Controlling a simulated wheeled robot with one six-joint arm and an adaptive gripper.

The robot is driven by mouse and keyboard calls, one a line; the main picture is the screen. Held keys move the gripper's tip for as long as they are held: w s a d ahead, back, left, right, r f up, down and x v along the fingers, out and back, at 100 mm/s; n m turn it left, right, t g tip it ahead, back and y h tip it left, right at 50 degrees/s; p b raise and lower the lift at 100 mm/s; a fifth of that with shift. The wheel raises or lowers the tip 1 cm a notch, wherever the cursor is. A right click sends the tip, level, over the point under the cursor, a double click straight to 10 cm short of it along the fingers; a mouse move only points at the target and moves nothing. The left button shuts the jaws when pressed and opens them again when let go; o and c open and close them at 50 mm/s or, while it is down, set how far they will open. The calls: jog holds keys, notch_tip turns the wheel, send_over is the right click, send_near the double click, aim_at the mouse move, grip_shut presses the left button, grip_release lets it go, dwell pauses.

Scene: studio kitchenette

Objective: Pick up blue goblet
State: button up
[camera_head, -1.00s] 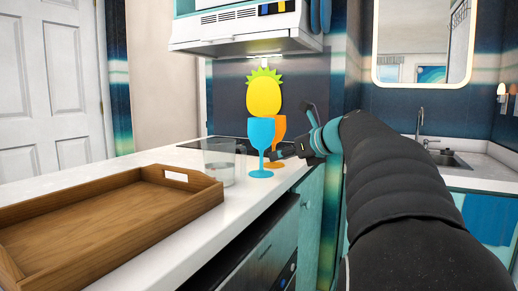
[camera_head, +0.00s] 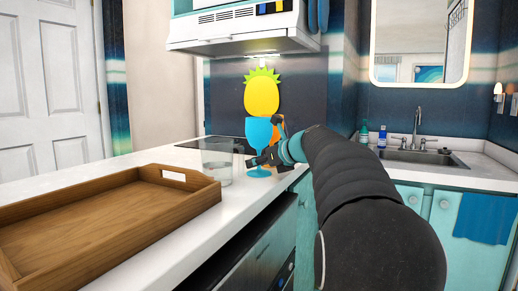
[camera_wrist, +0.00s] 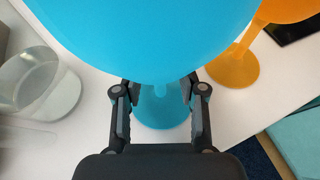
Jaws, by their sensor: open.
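The blue goblet (camera_head: 259,138) stands upright on the white counter in the head view, between a clear glass and an orange goblet. In the wrist view its wide bowl (camera_wrist: 150,35) fills the top, with its stem and foot (camera_wrist: 160,108) below. My gripper (camera_wrist: 159,92) is open, with one finger on each side of the stem, under the bowl. I cannot tell whether either finger touches the stem. In the head view my gripper (camera_head: 262,160) is at the goblet's lower part, coming from the right.
A clear glass (camera_head: 217,163) stands close on the left. The orange goblet (camera_wrist: 236,66) is close behind and right. A wooden tray (camera_head: 110,215) lies on the counter (camera_head: 200,222) in front left. A yellow pineapple-shaped item (camera_head: 262,95) is behind. The counter edge is on the right.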

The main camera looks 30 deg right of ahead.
grip_shut()
jog(key=shift+r, duration=0.15)
